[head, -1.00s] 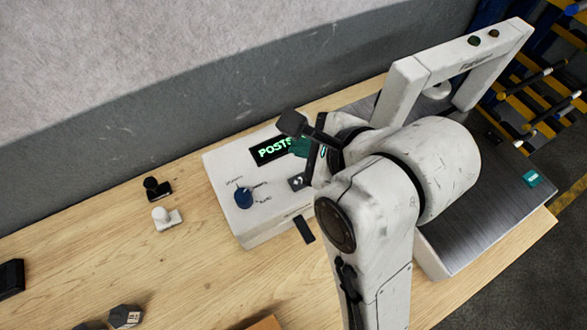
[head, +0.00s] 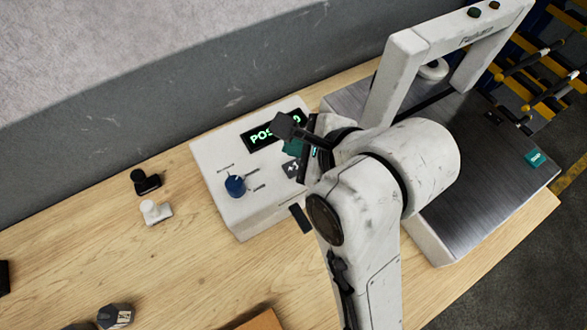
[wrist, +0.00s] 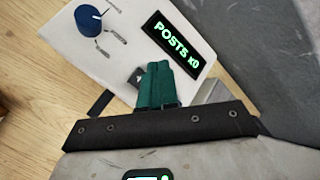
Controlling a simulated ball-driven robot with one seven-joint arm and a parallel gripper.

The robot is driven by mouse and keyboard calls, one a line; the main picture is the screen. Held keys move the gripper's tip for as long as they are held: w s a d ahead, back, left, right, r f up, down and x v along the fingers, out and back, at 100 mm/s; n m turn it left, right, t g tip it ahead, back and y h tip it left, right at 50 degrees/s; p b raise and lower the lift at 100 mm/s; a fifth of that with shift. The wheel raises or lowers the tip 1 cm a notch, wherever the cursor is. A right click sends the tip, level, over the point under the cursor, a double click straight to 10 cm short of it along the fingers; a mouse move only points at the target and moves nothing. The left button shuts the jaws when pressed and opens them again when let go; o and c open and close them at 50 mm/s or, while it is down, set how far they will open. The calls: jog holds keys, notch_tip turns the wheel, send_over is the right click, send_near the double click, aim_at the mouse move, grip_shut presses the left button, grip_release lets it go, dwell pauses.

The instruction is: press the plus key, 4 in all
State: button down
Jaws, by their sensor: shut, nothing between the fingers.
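The white control box (head: 215,165) has a black display (head: 256,135) with green text, which reads "POSTS x0" in the wrist view (wrist: 173,44). A dark key with a pale mark (head: 292,169), seemingly the plus key, sits below the display. In the wrist view the key (wrist: 136,76) is partly hidden behind my fingers. My gripper (head: 293,148) has teal fingers, shut and empty, over the box between display and key. The fingers also show in the wrist view (wrist: 160,68). I cannot tell whether they touch the box.
A blue knob (head: 235,186) stands on the box's left part. A black piece (head: 145,182) and a white piece (head: 155,212) lie on the wooden table left of the box. A white frame (head: 400,70) rises over a metal plate (head: 470,165) to the right.

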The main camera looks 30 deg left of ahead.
aim_at(297, 162)
jog(key=shift+f+b, duration=0.55)
jog(key=shift+f, duration=1.3)
jog(key=shift+f+p, duration=0.2)
jog(key=shift+p, duration=0.1)
dwell(0.4)
jog(key=shift+f, duration=0.25)
jog(key=shift+f, duration=0.45)
dwell(0.7)
jog(key=shift+r+p, duration=0.15)
jog(key=shift+p, duration=0.25)
jog(key=shift+r+p, duration=0.8)
jog(key=shift+p, duration=0.5)
